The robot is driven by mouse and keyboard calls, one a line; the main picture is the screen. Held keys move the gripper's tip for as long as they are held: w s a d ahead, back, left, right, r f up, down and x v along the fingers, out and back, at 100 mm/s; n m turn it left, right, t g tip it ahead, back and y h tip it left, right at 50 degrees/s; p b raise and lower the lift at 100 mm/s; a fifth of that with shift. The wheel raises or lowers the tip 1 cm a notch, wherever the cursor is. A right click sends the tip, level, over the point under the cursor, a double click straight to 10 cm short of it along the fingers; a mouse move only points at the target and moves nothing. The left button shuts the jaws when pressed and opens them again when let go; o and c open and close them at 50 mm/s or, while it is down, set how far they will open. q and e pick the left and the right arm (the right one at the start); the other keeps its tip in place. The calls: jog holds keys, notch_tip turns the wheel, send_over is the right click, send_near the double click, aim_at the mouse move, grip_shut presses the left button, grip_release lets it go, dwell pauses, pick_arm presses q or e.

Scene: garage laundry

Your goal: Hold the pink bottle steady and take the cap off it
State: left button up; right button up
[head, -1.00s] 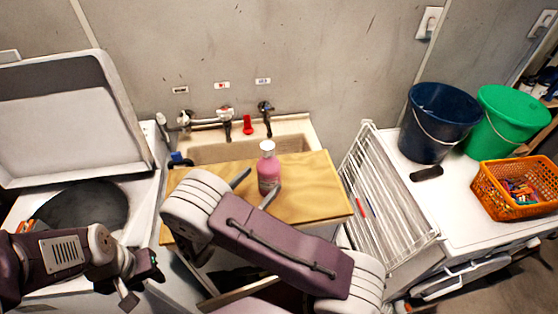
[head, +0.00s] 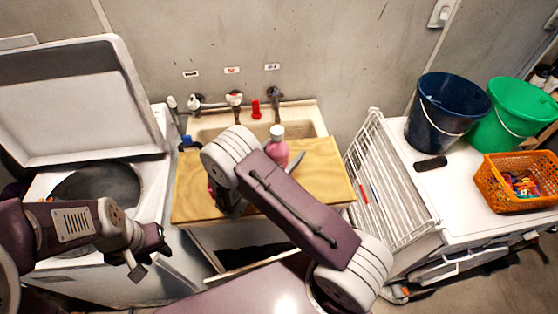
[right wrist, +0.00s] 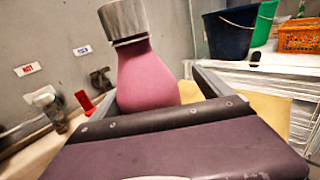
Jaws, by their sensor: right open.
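The pink bottle (head: 278,152) stands upright on the wooden board in front of the sink. Its pale grey cap (head: 277,131) is on its neck. In the right wrist view the bottle (right wrist: 146,78) and its metallic-looking cap (right wrist: 124,19) stand between the two fingers of my right gripper (right wrist: 155,93). That gripper is open around the bottle's body, with a gap on the right. In the head view my right arm hides the bottle's lower part and one finger. My left gripper (head: 151,260) is away to the left, over the washer's front, fingers apart and empty.
The wooden board (head: 325,178) covers the front of the sink (head: 305,118); taps and a red item (head: 256,109) are behind. An open-lidded washer (head: 75,105) is left. A white drying rack (head: 385,175), blue bucket (head: 447,112), green bucket (head: 515,110) and orange basket (head: 512,190) are right.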

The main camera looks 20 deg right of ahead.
grip_shut()
jog(key=shift+r, duration=0.55)
notch_tip(320, 180, up, 3)
jog(key=shift+f, duration=0.15)
jog(key=s+d+r+p, duration=0.2)
jog(key=s+d+r, duration=0.3)
jog(key=s, duration=0.5)
notch_tip(320, 180, up, 2)
jog(key=shift+d+r, duration=0.2)
jog(key=shift+d, duration=0.15)
jog(key=shift+s, duration=0.1)
